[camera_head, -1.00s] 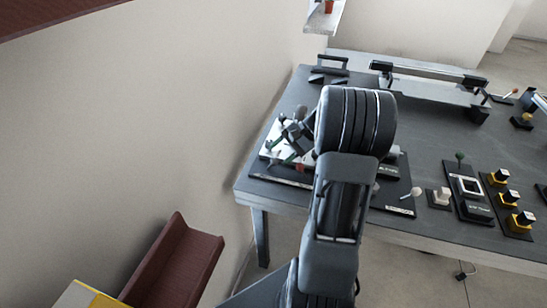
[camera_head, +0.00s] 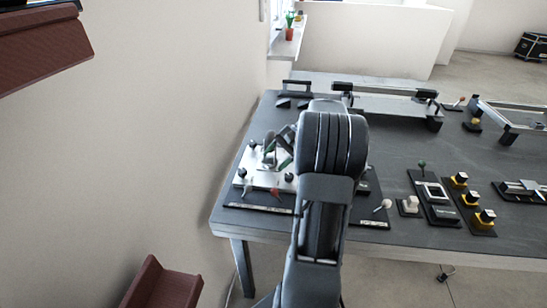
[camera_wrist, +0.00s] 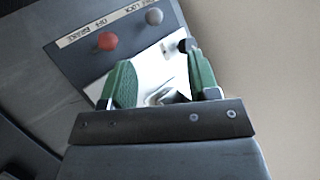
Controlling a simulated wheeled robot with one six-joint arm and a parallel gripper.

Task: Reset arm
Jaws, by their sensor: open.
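My gripper (camera_wrist: 163,84) is in the wrist view, its two green fingers spread apart with nothing between them. Beyond the fingers is a white plate on a dark panel (camera_wrist: 80,55) with a red knob (camera_wrist: 107,41) and a grey knob (camera_wrist: 154,16). In the head view my arm reaches over the left end of the table, and my gripper (camera_head: 280,152) shows partly behind it, over the white plate (camera_head: 262,180). My arm hides part of that panel. I cannot tell the gripper's exact height above the plate.
The dark table (camera_head: 400,150) holds switch panels, yellow-and-black button blocks (camera_head: 472,198), a white knob block (camera_head: 409,205) and a rail frame (camera_head: 395,104) at the back. A wall (camera_head: 150,130) stands close on the left. A dark red trough (camera_head: 165,288) is at lower left.

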